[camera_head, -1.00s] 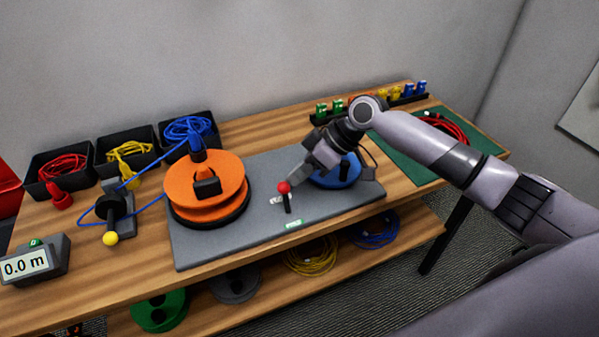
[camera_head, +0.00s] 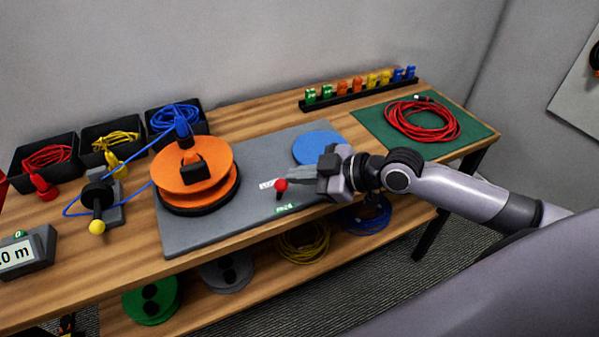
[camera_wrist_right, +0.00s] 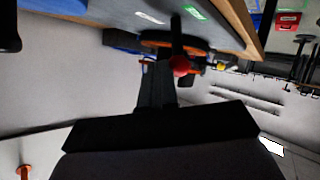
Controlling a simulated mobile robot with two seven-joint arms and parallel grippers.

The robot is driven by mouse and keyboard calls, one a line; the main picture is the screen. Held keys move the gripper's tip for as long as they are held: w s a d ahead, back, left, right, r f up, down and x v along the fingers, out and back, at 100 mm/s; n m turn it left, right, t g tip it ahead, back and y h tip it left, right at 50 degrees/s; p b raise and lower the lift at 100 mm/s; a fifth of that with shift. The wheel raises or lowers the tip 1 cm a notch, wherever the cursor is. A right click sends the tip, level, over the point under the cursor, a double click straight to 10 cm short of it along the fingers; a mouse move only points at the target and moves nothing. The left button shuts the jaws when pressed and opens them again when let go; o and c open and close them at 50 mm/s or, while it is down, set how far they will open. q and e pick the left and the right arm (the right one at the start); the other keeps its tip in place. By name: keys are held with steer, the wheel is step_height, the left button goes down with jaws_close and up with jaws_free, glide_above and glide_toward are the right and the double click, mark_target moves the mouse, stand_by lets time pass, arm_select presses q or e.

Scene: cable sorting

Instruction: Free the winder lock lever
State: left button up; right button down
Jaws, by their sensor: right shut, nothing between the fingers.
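The winder lock lever, a short dark stem with a red ball knob (camera_head: 281,184), stands on the grey base plate (camera_head: 228,218), right of the orange winder drum (camera_head: 190,170). Its knob sits low over the foot and the stem looks short. My right gripper (camera_head: 290,176) lies almost level, pointing left, its shut, empty fingertips just beside the knob. In the right wrist view the red knob (camera_wrist_right: 181,66) shows just beyond the fingers (camera_wrist_right: 158,80); whether they touch is unclear. My left gripper is out of view.
A blue disc (camera_head: 317,149) lies on the plate behind my gripper. A blue cable runs from the drum to a black guide with a yellow ball (camera_head: 97,226). A red coil (camera_head: 422,121) lies on the green mat (camera_head: 372,129). Bins stand at the back left.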

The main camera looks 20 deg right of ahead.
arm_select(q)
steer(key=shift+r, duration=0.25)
arm_select(e)
steer(key=shift+r, duration=0.1)
steer(key=shift+r+p, duration=0.75)
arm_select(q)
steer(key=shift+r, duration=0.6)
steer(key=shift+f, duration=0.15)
